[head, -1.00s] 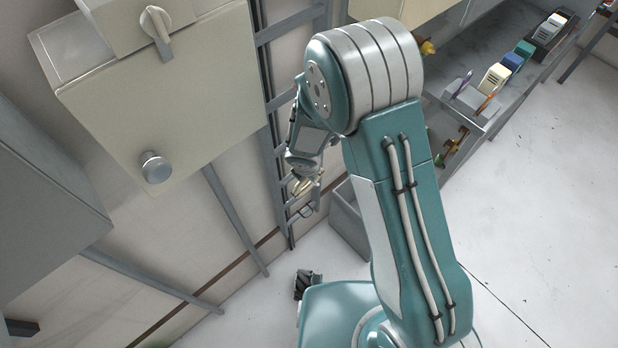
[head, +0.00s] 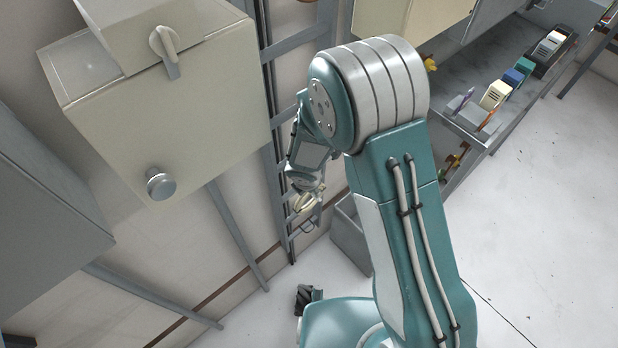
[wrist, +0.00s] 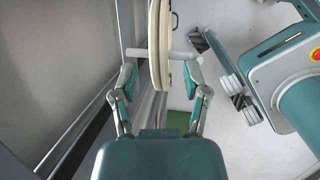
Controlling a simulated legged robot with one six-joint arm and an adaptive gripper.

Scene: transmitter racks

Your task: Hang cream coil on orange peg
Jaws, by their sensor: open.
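The cream coil (wrist: 160,45) shows edge-on in the wrist view, beyond and between my fingertips. My gripper (wrist: 160,84) is open, with a finger on either side of the coil's lower edge and gaps visible beside it. A pale bar (wrist: 136,53) crosses behind or through the coil; I cannot tell which. In the head view my gripper (head: 308,180) is by the wall ladder, partly behind my arm, and the coil (head: 305,203) shows small at its tip. I cannot make out an orange peg in either view.
A grey ladder rack (head: 272,120) runs up the wall beside my gripper. A cream cabinet (head: 160,110) with a knob is left of it. A grey bin (head: 350,235) stands below. A shelf (head: 470,90) with small boxes is at right. The right floor is clear.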

